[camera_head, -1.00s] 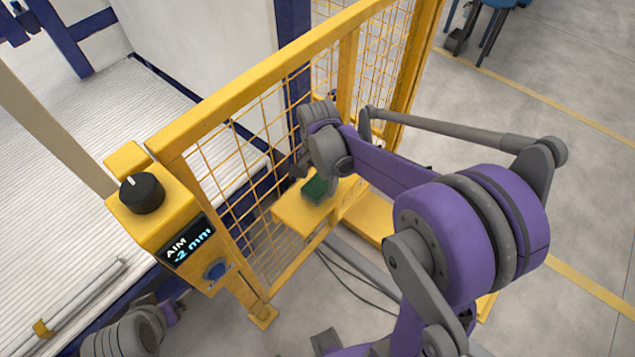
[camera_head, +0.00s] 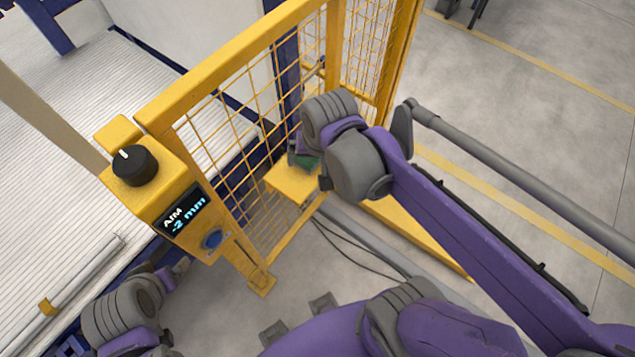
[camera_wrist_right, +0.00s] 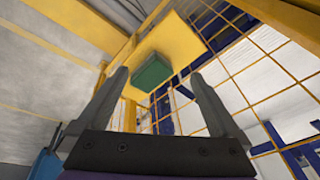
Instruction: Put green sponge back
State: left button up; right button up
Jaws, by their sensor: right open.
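The green sponge (camera_head: 308,161) lies on a small yellow shelf (camera_head: 287,183) beside the mesh fence, partly hidden by my right wrist in the head view. The right wrist view shows the sponge (camera_wrist_right: 151,72) on the yellow shelf plate (camera_wrist_right: 183,43), just beyond and between the fingertips. My right gripper (camera_wrist_right: 158,77) is open and empty, with clear gaps between both fingers and the sponge. My left gripper (camera_head: 178,267) is low at the left, below the control box, apart from the sponge; its jaw state is not clear.
The yellow mesh fence (camera_head: 232,135) stands right behind the shelf. A yellow control box (camera_head: 150,193) with a black knob (camera_head: 134,165) and a display reading "AIM -2 mm" is at the left. Cables (camera_head: 345,255) run on the floor. Open floor lies to the right.

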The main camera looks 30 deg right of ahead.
jog(key=s+a+f+n+t, duration=0.2)
jog(key=s+f+n, duration=0.1)
jog(key=s+n, duration=0.2)
jog(key=shift+s+f+n, duration=0.25)
jog(key=shift+s+n, duration=0.15)
dwell(2.1)
